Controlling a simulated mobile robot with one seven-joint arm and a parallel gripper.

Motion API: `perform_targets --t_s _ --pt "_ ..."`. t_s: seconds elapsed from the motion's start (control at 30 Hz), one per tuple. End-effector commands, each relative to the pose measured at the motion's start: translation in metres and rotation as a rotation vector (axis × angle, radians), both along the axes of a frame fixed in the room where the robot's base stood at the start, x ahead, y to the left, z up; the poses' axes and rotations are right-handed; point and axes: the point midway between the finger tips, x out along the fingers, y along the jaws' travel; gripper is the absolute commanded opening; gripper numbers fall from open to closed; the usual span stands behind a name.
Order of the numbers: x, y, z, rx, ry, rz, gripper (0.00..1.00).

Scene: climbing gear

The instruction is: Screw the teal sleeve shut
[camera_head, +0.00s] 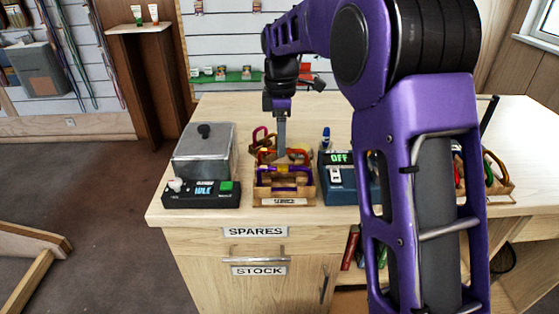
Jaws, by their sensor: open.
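My gripper (281,150) points down from the end of my purple arm, over a small wooden rack (285,201) on the bench. The rack has a label on its front and holds several carabiners. A purple carabiner (264,180) with a yellow part lies at the front. Red and orange ones (302,155) stand behind it, and a dark pink one (260,133) is at the back left. The grey finger overlaps the carabiners in the picture; I cannot tell whether it touches any. The jaws are open. I cannot make out a teal sleeve at this size.
Left of the rack stands a machine (203,154) with a grey lid and an "IDLE" display. Right of it is a blue box (338,183) reading "OFF", partly behind my arm. Another wooden rack (497,192) with carabiners is at the right. The bench (190,214) has bare wood behind the rack.

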Motion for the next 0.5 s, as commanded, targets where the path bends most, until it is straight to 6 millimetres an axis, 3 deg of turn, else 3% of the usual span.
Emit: perform_targets --t_s 0.5 --pt "0.0093 -0.0001 0.0004 0.0 0.0 0.0 0.55"
